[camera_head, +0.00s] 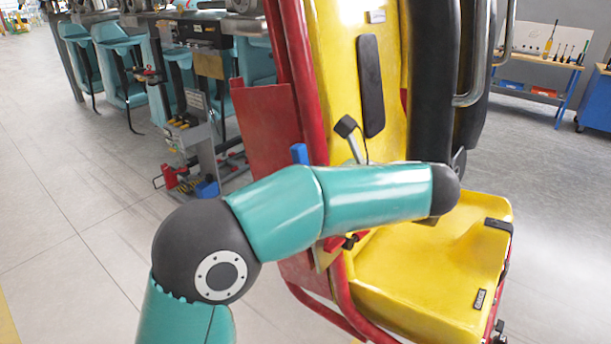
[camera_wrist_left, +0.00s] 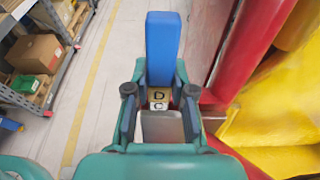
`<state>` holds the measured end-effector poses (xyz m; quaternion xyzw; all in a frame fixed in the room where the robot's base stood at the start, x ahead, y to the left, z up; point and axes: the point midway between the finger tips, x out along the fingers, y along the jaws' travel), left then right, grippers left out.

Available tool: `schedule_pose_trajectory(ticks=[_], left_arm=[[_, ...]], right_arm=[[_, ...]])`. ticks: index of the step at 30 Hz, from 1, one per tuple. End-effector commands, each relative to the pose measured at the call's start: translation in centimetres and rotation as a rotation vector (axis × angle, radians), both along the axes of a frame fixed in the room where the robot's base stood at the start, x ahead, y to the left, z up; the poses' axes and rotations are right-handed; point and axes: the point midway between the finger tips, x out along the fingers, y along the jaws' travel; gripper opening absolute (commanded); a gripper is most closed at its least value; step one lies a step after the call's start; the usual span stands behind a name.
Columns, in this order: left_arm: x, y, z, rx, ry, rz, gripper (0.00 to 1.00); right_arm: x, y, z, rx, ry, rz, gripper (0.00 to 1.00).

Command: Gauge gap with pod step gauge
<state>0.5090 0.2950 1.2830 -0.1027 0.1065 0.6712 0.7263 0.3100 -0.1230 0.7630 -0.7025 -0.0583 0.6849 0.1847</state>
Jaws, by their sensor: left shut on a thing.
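My left gripper (camera_wrist_left: 159,98) is shut on the step gauge, seen in the left wrist view. The gauge has a blue block (camera_wrist_left: 162,48) and pale steps marked D and C (camera_wrist_left: 158,105) between the fingers. In the head view a small blue end (camera_head: 299,153) shows above my teal arm, which hides the gripper. The pod has a yellow seat (camera_head: 425,285) and a red side panel (camera_head: 262,125). In the wrist view the pod's red frame (camera_wrist_left: 250,38) is to the right of the gauge, apart from it. I cannot make out the gap. My right gripper is not in view.
A row of teal pods (camera_head: 122,75) stands at the back left, with a grey stand (camera_head: 202,160) nearer. A blue workbench (camera_head: 540,80) with tools is at the back right. The wrist view shows a shelf with a cardboard box (camera_wrist_left: 35,53). Floor at left is clear.

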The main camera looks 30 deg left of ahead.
Motion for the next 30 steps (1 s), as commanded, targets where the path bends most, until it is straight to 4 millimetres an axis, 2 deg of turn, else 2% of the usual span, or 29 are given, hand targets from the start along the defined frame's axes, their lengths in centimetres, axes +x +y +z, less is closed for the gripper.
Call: schedule_pose_trajectory(ticks=[30], left_arm=[[-0.01,0.02,0.10,-0.002,0.004,0.000,0.00]], right_arm=[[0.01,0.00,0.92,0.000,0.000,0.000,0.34]])
